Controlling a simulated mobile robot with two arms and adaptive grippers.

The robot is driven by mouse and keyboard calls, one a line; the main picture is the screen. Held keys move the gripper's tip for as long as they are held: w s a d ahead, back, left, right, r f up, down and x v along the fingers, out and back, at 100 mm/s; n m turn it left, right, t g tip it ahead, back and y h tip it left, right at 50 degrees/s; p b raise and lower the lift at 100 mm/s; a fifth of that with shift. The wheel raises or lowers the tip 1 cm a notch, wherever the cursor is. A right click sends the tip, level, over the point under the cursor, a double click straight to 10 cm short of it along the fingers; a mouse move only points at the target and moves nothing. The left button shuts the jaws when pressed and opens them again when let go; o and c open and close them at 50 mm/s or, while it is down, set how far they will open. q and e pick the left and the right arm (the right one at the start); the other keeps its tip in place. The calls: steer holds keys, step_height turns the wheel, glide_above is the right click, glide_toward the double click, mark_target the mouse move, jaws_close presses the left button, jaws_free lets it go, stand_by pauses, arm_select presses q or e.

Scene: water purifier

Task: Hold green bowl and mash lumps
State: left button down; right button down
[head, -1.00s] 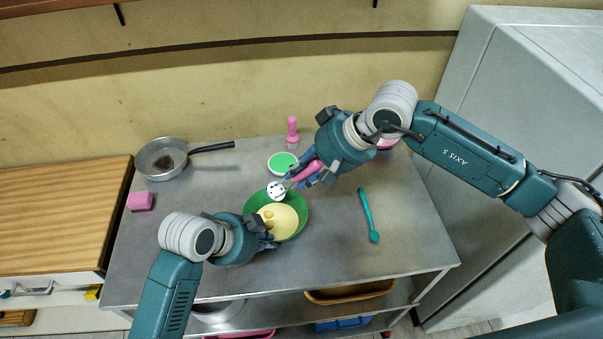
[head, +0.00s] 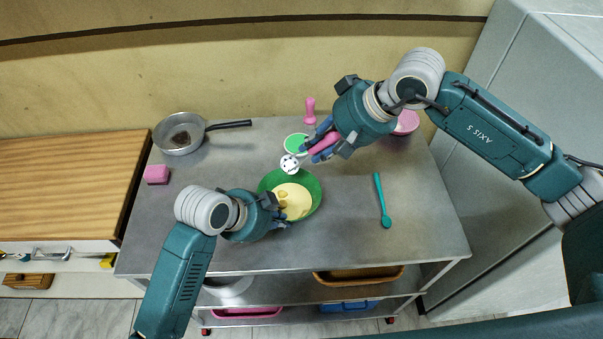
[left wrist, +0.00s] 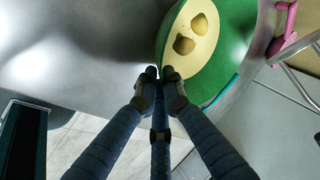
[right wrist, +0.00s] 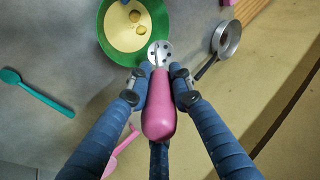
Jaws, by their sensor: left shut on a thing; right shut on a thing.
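The green bowl (head: 316,188) stands on the metal table, with a pale yellow mass (head: 298,203) in it. Two rounded lumps (left wrist: 184,44) show on the mass in the left wrist view. My left gripper (head: 279,211) is shut on the bowl's near rim; the fingertips also show in the left wrist view (left wrist: 160,75). My right gripper (head: 318,147) is shut on the pink handle (right wrist: 158,110) of a masher. Its round metal head with holes (right wrist: 160,53) appears over the bowl's far rim, apart from the lumps. Its exact height is unclear.
A pan (head: 180,134) and a pink sponge (head: 157,174) are at the left. A teal spoon (head: 382,200) lies at the right. A green-and-white disc (head: 296,143), a pink-handled tool (head: 310,111) and a pink bowl (head: 406,123) are at the back. The table's front is clear.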

mark_target(309, 153)
steer(key=shift+a+f, duration=0.9)
steer(key=shift+f, duration=0.15)
steer(key=shift+w+f, duration=0.15)
steer(key=shift+f, duration=2.8)
steer(key=shift+f, duration=0.35)
steer(key=shift+s+a, duration=0.2)
steer(key=shift+s, duration=1.7)
steer(key=shift+s+a, duration=0.2)
steer(key=shift+s, duration=1.65)
steer(key=w+d, duration=0.1)
steer(key=w, duration=0.6)
steer(key=shift+w+f, duration=0.15)
